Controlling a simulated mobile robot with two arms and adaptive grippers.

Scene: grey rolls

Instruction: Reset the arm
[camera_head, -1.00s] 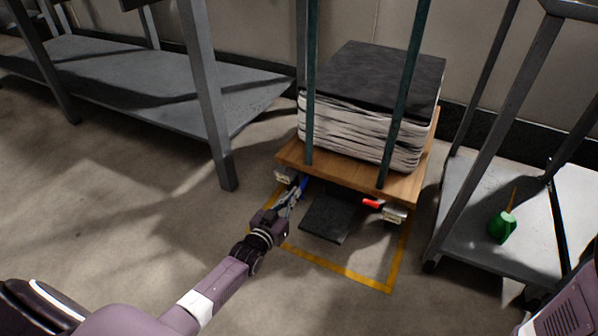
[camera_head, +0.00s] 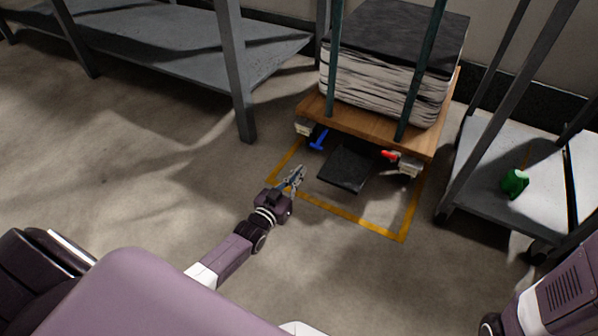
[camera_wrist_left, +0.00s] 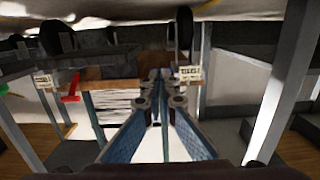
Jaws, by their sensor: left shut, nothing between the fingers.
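My left gripper (camera_head: 294,180) is shut and empty, out in front of the wooden cart (camera_head: 352,121), over the floor near the left corner of the yellow floor marking. A gap separates it from the cart. In the left wrist view the fingers (camera_wrist_left: 157,84) lie together with nothing between them. The cart carries a stack of grey sheets (camera_head: 385,78) with a dark top. A blue lever (camera_head: 318,140) and a red lever (camera_head: 389,155) sit under the cart's front edge. My right gripper is not in view; only part of my right arm shows at the lower right.
A grey metal shelf rack (camera_head: 190,42) stands at the left. Another rack (camera_head: 545,165) at the right holds a green bottle-like object (camera_head: 514,183). A dark plate (camera_head: 346,168) is low in front of the cart. The floor at the left is clear.

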